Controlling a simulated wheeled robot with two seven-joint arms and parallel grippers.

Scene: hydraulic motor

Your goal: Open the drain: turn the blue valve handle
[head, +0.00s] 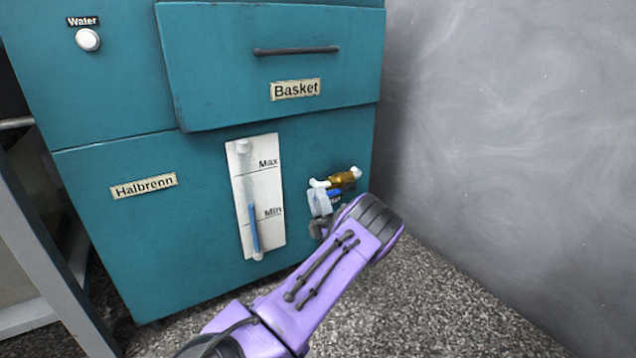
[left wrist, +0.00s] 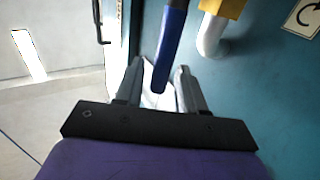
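The blue valve handle (head: 334,195) shows in small part in the head view, below the brass valve body (head: 342,180) on the teal machine. In the left wrist view the blue handle (left wrist: 171,45) comes down from the top, and its rounded end lies between my fingers. The brass body (left wrist: 222,6) is at the top there. My left gripper (head: 320,205) is at the valve in the head view, partly hidden by my purple wrist. In the left wrist view the left gripper (left wrist: 158,78) is open, with its fingers apart on either side of the handle. Firm contact cannot be told. My right gripper is out of view.
A white pipe end (left wrist: 211,36) and a label with a curved arrow (left wrist: 302,18) are beside the valve. The level gauge (head: 257,195) is left of it, and the Basket drawer (head: 270,80) above. A grey wall (head: 510,130) stands to the right. The speckled floor (head: 440,310) is clear.

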